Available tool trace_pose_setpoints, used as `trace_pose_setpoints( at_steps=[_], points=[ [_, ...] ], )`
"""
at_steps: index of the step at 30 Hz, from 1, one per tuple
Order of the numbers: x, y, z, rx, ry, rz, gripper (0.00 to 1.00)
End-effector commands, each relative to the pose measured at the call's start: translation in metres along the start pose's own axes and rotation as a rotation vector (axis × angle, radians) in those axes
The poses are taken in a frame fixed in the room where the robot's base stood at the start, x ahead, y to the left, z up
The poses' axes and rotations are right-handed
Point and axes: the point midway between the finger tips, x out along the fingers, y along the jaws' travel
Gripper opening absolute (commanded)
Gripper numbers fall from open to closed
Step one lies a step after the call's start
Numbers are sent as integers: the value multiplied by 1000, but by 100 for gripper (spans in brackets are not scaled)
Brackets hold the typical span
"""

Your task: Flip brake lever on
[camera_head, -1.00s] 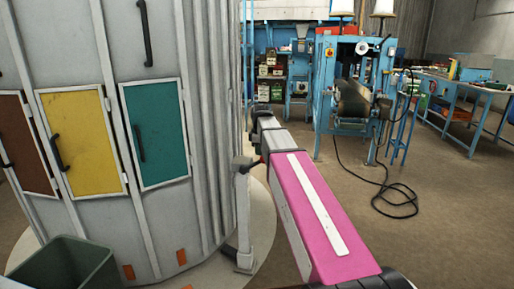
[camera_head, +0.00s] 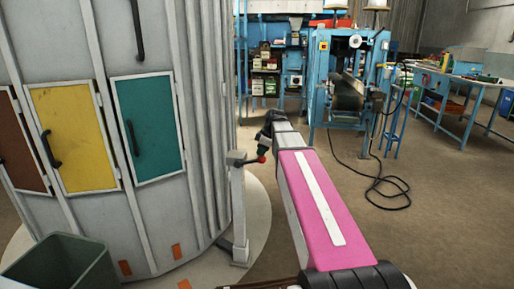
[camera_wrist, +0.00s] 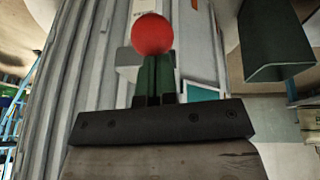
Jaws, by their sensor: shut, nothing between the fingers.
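The brake lever has a red ball knob (camera_head: 261,159) on a short dark arm. It sticks out to the right, roughly level, from the top of a grey post (camera_head: 239,215) beside the round grey cabinet. My gripper (camera_head: 263,150) is at the knob, its dark green fingers just above it in the head view. In the wrist view the red knob (camera_wrist: 152,34) sits at the tips of my shut fingers (camera_wrist: 155,62) and overlaps them. Nothing is held between the fingers. I cannot tell whether they touch the knob. The lever arm is largely hidden in the wrist view.
The round cabinet (camera_head: 205,120) with brown, yellow and teal doors stands close on the left. A dark green bin (camera_head: 65,262) is at the lower left. A blue machine (camera_head: 345,85) and workbench stand farther back, with a cable (camera_head: 385,195) on open floor.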

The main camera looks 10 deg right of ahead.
Motion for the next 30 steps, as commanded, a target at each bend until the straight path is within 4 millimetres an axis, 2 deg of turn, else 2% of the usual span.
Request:
trace_pose_setpoints(
  at_steps=[1,7,18,23,30],
  points=[
    [4,-2,8,8,45,-1,0],
    [22,-3,28,29,234,-1,0],
    [59,-6,51,59,546,-2,0],
    [70,-7,55,69,635,-2,0],
    [81,-8,57,65,627,-1,0]
  ],
)
